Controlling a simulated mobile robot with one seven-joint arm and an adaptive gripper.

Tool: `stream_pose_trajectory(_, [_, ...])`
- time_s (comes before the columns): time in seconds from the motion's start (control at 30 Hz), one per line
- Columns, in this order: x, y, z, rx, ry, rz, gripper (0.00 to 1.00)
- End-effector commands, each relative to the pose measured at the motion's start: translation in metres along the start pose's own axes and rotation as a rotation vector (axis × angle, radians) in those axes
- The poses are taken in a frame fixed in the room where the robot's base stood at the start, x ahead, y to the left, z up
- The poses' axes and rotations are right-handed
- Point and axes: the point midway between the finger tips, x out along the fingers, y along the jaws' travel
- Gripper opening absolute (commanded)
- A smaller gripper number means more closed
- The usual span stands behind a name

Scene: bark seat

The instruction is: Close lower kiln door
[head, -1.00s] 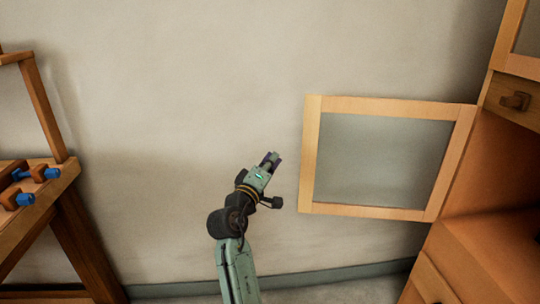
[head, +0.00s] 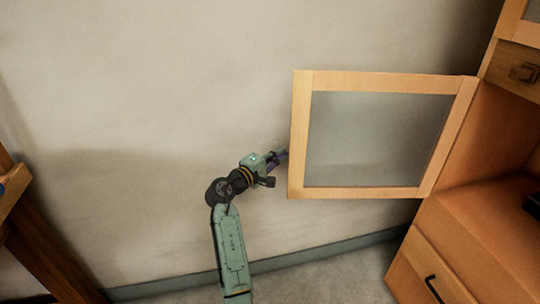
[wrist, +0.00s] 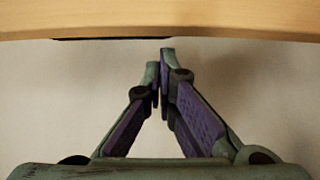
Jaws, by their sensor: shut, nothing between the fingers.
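The kiln door (head: 300,140) is a light wood frame around a grey translucent panel. It stands wide open, hinged at its right edge on the wooden cabinet (head: 450,215). My gripper (head: 284,154) is shut and empty at the door's free left edge. Its fingertips reach to or partly behind that edge in the head view; I cannot tell whether they touch it. In the wrist view the shut fingertips (wrist: 162,58) point at a light wood edge (wrist: 160,20) across the top, with a narrow dark strip under it.
A drawer with a black handle (head: 434,290) is low on the cabinet. A dark object (head: 532,204) is inside the open compartment. A wooden bench (head: 30,235) stands at the left. The plain wall (head: 170,80) is behind the door.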

Motion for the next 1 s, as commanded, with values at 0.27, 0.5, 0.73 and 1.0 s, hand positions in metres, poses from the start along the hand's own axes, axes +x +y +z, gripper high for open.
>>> stream_pose_trajectory(0.27, [0.039, 0.001, 0.0, 0.001, 0.0, 0.0, 0.0])
stream_pose_trajectory(0.5, [0.045, 0.001, -0.001, 0.002, 0.001, 0.001, 0.0])
stream_pose_trajectory(0.73, [0.045, 0.001, 0.0, 0.002, 0.001, 0.001, 0.0])
stream_pose_trajectory(1.0, [0.049, 0.001, 0.006, 0.002, 0.002, 0.0, 0.0])
